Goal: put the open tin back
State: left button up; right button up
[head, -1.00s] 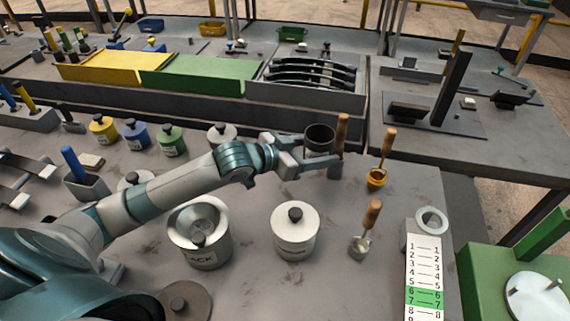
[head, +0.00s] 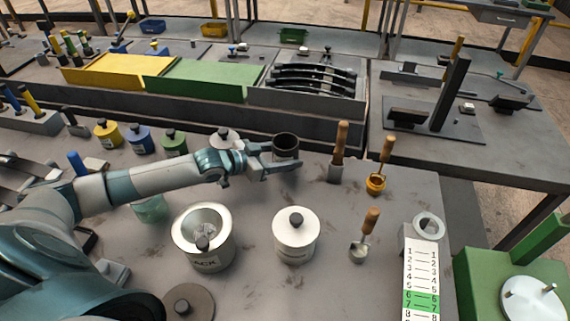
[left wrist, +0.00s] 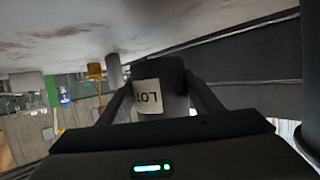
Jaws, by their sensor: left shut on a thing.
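The open tin (head: 286,146) is dark, with a round open mouth facing up, and stands upright in my left gripper (head: 277,163). The gripper is shut on its sides. The held tin is just right of a white lidded tin (head: 224,139), which my wrist partly covers. I cannot tell how high the open tin is above the bench. My right gripper is not in view.
Yellow (head: 107,133), blue (head: 139,140) and green (head: 174,144) tins form a row left of the white one. A large open tin (head: 204,238) and a lidded tin (head: 296,236) stand in front. Wooden-handled tools (head: 339,152) stand to the right. A raised ledge (head: 330,128) runs behind.

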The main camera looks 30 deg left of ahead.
pick_arm(q)
notch_tip(320, 180, down, 4)
jog(key=shift+r+p, duration=0.2)
jog(key=shift+p, duration=0.5)
jog(key=shift+f, duration=0.15)
jog(key=shift+f, duration=0.15)
jog(key=o, duration=1.3)
jog(key=shift+c, duration=0.2)
